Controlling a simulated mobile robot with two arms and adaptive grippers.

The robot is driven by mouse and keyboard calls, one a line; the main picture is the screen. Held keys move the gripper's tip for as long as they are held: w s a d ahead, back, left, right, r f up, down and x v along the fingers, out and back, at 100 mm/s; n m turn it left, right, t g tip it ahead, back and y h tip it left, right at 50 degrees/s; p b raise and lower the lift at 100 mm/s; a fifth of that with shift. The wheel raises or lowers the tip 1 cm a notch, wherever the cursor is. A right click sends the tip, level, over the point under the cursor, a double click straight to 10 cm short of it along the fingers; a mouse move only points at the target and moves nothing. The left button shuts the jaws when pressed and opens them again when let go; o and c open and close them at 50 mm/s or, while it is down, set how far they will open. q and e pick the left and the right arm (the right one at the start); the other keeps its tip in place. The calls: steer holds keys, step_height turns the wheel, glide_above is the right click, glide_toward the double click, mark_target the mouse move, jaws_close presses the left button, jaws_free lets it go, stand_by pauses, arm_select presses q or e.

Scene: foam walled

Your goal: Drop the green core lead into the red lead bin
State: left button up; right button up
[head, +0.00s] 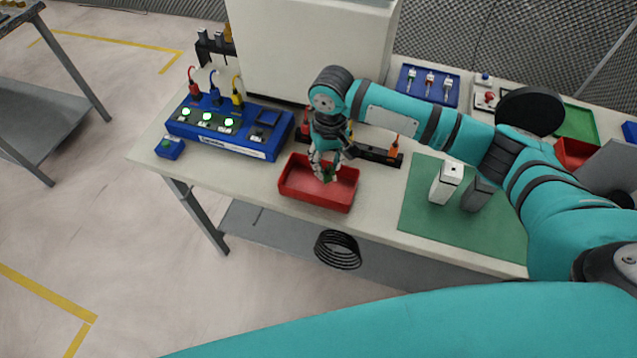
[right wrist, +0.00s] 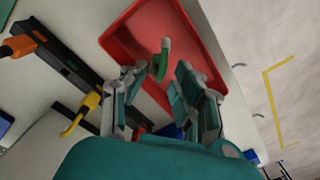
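The red lead bin (head: 299,186) sits at the front edge of the bench, and its inside fills the upper middle of the right wrist view (right wrist: 138,32). My right gripper (head: 326,165) points down over it. In the right wrist view its fingers (right wrist: 158,76) are spread apart. The green core lead (right wrist: 161,60) shows between and beyond the fingertips, with a gap on each side, against the bin's floor. A bit of its green (head: 331,174) shows below the gripper in the head view. I cannot tell whether it touches the bin floor. My left gripper is out of view.
A blue station (head: 225,137) with plugged leads and lit green lamps stands left of the bin. A black rack (head: 376,154) with an orange lead is behind the bin. A green mat (head: 420,205) bears a white block (head: 446,182) and a grey block at right.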

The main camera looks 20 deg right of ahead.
steer(key=shift+r, duration=0.2)
step_height(320, 180, up, 12)
steer(key=shift+f, duration=0.2)
stand_by(0.3)
steer(key=shift+d, duration=0.1)
